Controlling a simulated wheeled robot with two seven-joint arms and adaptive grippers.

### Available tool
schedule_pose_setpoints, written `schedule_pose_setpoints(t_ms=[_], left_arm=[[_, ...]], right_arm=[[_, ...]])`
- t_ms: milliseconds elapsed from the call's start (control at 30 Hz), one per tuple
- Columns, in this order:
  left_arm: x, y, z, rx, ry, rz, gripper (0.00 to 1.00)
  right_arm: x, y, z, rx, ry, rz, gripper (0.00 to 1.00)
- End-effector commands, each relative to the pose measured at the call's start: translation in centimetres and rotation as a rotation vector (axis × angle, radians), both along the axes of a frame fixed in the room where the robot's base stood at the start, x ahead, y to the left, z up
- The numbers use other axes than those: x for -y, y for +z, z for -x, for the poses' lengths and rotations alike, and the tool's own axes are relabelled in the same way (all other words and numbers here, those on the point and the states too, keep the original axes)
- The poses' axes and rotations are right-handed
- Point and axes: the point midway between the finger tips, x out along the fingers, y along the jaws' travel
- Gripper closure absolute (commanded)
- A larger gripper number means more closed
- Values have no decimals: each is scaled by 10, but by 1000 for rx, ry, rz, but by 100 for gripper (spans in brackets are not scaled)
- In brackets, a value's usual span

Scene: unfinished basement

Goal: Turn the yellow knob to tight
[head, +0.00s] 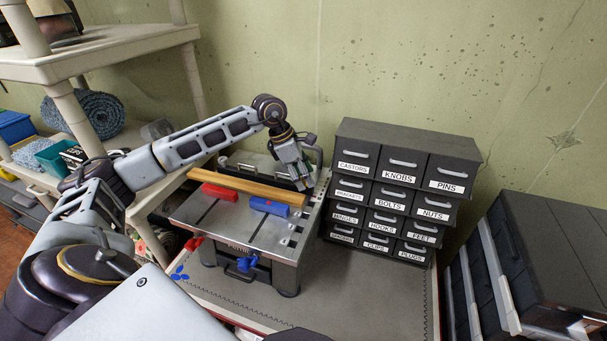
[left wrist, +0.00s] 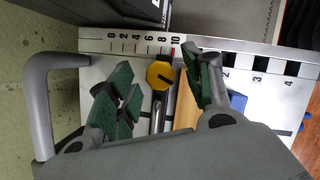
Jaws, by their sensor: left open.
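The yellow knob (left wrist: 160,75) shows in the left wrist view as a many-sided cap with a short dark mark, on the machine's metal top near the 8 and 10 of a printed scale. I cannot make out a tight label. The knob is hidden behind my left gripper in the head view. My left gripper (head: 303,182) is over the back right corner of the bench machine (head: 250,225). Its green-padded fingers (left wrist: 157,82) are spread, one on each side of the knob, with nothing held between them. My right gripper is out of view.
A wooden bar (head: 245,184), a red block (head: 220,193) and a blue block (head: 269,207) lie on the machine top. A grey handle (left wrist: 40,105) rises beside the gripper. A labelled drawer cabinet (head: 400,190) stands to the right. The workbench front (head: 350,295) is clear.

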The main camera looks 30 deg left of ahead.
Motion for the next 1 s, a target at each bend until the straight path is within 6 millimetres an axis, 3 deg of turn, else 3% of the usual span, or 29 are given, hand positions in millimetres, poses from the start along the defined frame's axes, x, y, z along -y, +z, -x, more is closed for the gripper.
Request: schedule_pose_setpoints(t_ms=[233, 567, 1000], left_arm=[[0, 0, 0, 0, 0, 0, 52], [0, 0, 0, -1, 0, -1, 94], [-1, 0, 0, -1, -48, 0, 94]], right_arm=[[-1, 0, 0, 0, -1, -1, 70], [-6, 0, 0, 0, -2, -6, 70], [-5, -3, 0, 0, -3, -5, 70]])
